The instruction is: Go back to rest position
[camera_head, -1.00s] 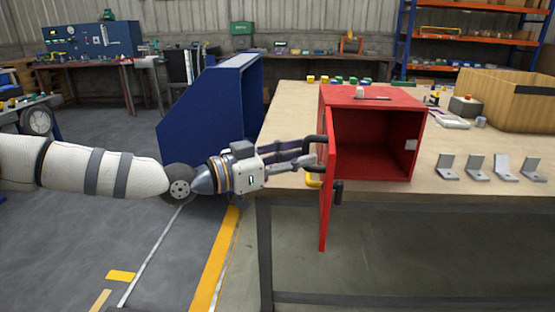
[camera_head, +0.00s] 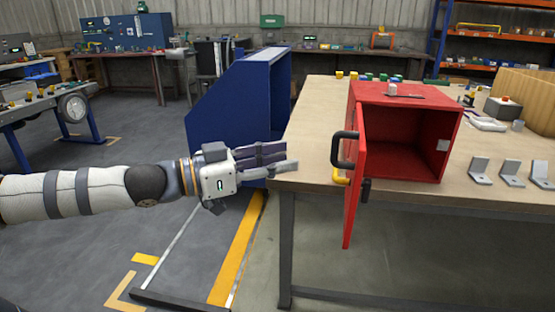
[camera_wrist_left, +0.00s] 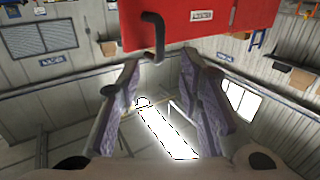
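The red cabinet (camera_head: 408,95) stands on the workbench with its front open and its interior looking empty. Its red door (camera_head: 354,190) is swung open toward me and carries a black handle (camera_head: 343,150). My left gripper (camera_head: 288,160) is left of the door, apart from the handle and empty. In the left wrist view the gripper fingers (camera_wrist_left: 160,62) are spread apart. There the red door panel (camera_wrist_left: 195,22) and its black handle (camera_wrist_left: 155,38) show just beyond the fingertips. My right gripper is not in view.
The wooden workbench (camera_head: 315,120) has a front edge close to my left gripper. A blue chassis panel (camera_head: 230,105) stands behind that gripper. Several metal brackets (camera_head: 480,170) sit on the bench at right, near a wooden crate (camera_head: 530,100). Floor at left is clear.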

